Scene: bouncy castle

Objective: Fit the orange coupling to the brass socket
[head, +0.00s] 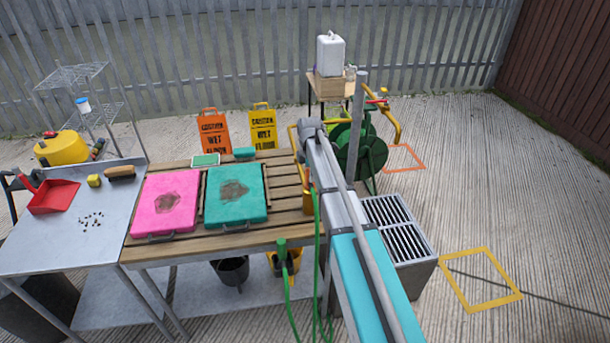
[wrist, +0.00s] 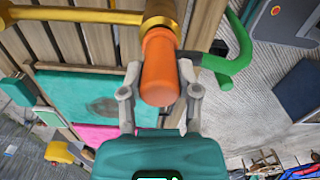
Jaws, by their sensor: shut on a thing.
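The orange coupling (wrist: 160,72) is in the middle of the wrist view, between the two grey fingers of my gripper (wrist: 158,80). My gripper is shut on it. A brass-coloured cylinder, apparently the brass socket (wrist: 161,9), shows at the top edge, in line with the coupling's far end. The two look close or touching; I cannot tell whether the coupling is seated.
A yellow pipe (wrist: 75,15) runs left from the socket, and a green lever or hose (wrist: 238,55) curves at the right. The slatted bench (head: 285,190) carries a pink pad (head: 165,222) and a teal pad (head: 218,212). A grated box (head: 402,225) stands right of my arm.

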